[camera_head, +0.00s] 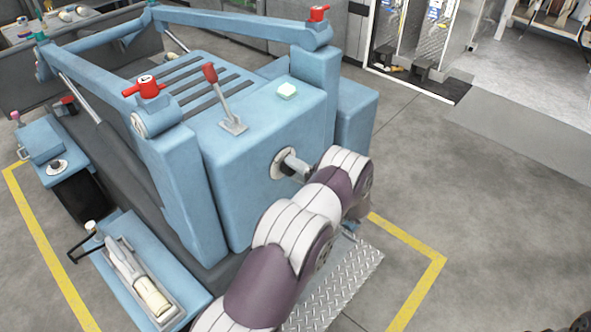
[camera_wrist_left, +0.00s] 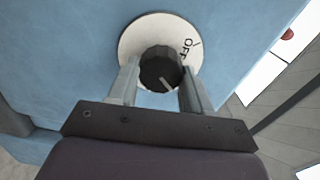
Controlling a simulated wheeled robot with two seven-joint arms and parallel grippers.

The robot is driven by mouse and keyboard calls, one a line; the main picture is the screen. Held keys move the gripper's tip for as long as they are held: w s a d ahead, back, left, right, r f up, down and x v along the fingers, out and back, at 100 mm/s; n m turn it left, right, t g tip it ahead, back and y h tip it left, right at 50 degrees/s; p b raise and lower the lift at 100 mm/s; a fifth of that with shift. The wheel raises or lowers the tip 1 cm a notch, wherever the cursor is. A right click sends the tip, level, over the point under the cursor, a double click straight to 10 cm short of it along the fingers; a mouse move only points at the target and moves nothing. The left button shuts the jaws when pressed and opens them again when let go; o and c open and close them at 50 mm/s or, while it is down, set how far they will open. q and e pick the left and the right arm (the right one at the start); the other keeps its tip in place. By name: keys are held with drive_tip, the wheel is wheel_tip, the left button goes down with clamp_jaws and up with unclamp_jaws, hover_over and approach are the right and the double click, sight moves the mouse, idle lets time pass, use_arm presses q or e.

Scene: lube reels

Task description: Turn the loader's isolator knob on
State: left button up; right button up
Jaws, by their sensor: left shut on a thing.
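The isolator knob (camera_wrist_left: 160,66) is round and black, with a pale line on its face near the lower right edge. It sits on a white round plate (camera_wrist_left: 135,37) marked OFF at the upper right. My left gripper (camera_wrist_left: 159,82) has one finger on each side of the knob and is shut on it. In the head view my left gripper (camera_head: 295,167) is at the front face of the blue loader (camera_head: 230,190).
A checkered metal plate (camera_head: 340,290) lies below my arm. The grey floor (camera_head: 480,200) at right is clear.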

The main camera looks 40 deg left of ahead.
use_arm(q)
drive_tip(key=shift+w+r+m, duration=0.15)
drive_tip(key=shift+r+m, duration=0.05)
drive_tip(key=shift+m, duration=0.4)
drive_tip(key=o, duration=1)
drive_tip(key=shift+o, duration=0.2)
drive_tip(key=shift+a+f+m, duration=0.15)
drive_tip(key=shift+f+m, duration=0.05)
drive_tip(key=shift+m, duration=0.1)
drive_tip(key=s+d+b, duration=0.1)
drive_tip(key=d, duration=1.1)
drive_tip(key=shift+d+b, duration=0.35)
